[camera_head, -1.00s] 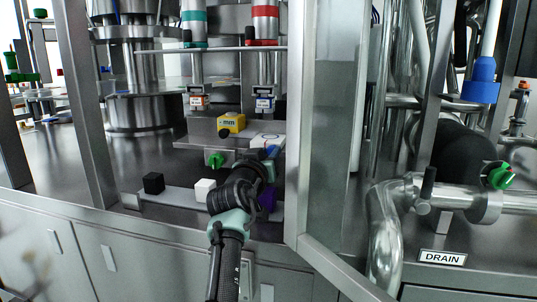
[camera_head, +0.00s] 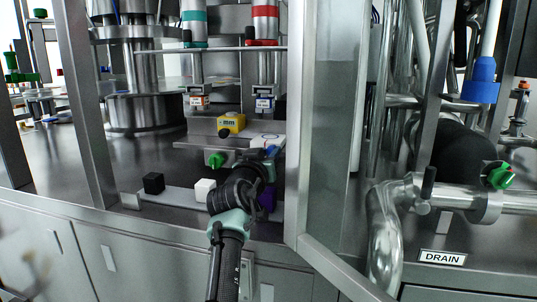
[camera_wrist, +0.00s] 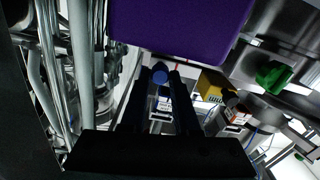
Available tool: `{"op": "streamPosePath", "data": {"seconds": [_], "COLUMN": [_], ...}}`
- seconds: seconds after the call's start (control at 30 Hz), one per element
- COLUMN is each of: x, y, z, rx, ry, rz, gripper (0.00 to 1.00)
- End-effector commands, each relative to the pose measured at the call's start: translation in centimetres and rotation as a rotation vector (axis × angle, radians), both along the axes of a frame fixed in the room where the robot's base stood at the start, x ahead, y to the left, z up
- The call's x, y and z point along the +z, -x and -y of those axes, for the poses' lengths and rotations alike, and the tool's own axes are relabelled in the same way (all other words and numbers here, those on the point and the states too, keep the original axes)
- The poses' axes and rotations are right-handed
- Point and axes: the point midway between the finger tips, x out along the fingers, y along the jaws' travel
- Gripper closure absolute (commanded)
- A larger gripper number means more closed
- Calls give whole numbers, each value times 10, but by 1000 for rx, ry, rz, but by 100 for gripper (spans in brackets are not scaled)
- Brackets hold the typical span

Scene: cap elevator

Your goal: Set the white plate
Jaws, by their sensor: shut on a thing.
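The white plate (camera_head: 266,140), a small pale panel with a faint red mark, sits on the grey front housing in the head view, just above my gripper. My gripper (camera_head: 268,155) reaches up to a blue knob (camera_head: 271,150) just below the plate. In the wrist view the two dark fingers (camera_wrist: 160,76) point away from the camera, with the blue knob (camera_wrist: 160,72) between their tips. They look shut on it. My wrist and fingers hide part of the knob and the housing around it. I cannot clearly make out the plate in the wrist view.
A yellow block (camera_head: 231,122) marked "mm" and a green knob (camera_head: 215,160) are left of my gripper. Black (camera_head: 153,183), white (camera_head: 204,189) and purple (camera_head: 267,198) blocks line the low front bar. A steel-framed glass panel (camera_head: 325,130) stands close on the right.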

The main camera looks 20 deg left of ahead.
Motion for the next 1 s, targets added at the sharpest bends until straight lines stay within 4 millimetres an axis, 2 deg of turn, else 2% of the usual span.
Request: {"op": "streamPosePath", "data": {"seconds": [0.27,0.47,0.5,0.67,1.0], "x": [-2,-1,-1,-1,0], "y": [0,0,0,0,1], "z": [-14,-14,-14,-14,-14], "rx": [1,1,1,1,0], "ry": [1,0,0,0,0], "rz": [0,-1,-1,-1,0], "gripper": [100,100,69,40,40]}}
